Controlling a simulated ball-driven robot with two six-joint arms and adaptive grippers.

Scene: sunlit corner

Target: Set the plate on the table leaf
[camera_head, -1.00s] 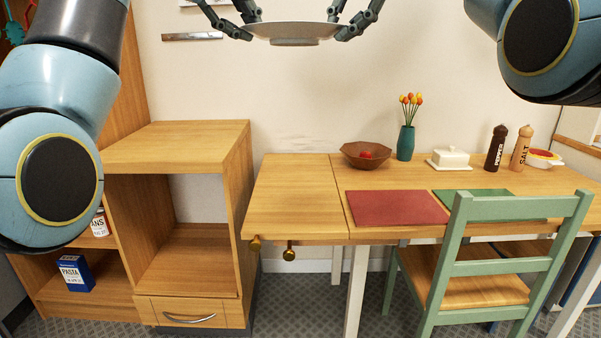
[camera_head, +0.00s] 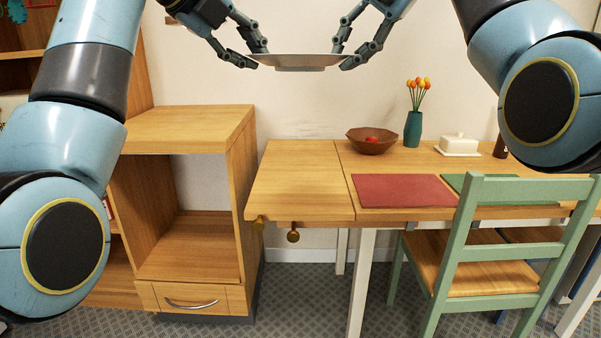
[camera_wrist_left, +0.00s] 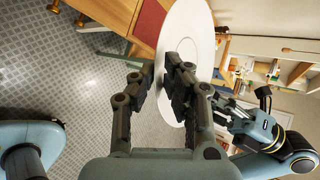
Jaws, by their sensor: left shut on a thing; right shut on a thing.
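The white plate (camera_head: 297,62) is held level in the air, high in front of the wall, between my two grippers. My left gripper (camera_head: 258,62) is shut on its left rim, and my right gripper (camera_head: 342,62) is shut on its right rim. In the left wrist view the plate (camera_wrist_left: 190,30) shows large, with my left gripper's fingers (camera_wrist_left: 165,85) at its edge. The table leaf (camera_head: 296,185) is the bare left section of the wooden table, below the plate and apart from it. Brass-coloured knobs (camera_head: 293,236) show under its front edge.
A red placemat (camera_head: 404,190) and a green placemat lie right of the leaf. A brown bowl (camera_head: 372,142), a teal vase (camera_head: 413,130) and a butter dish (camera_head: 458,145) stand behind. A green chair (camera_head: 500,250) is in front. A wooden cabinet (camera_head: 180,130) stands left of the leaf.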

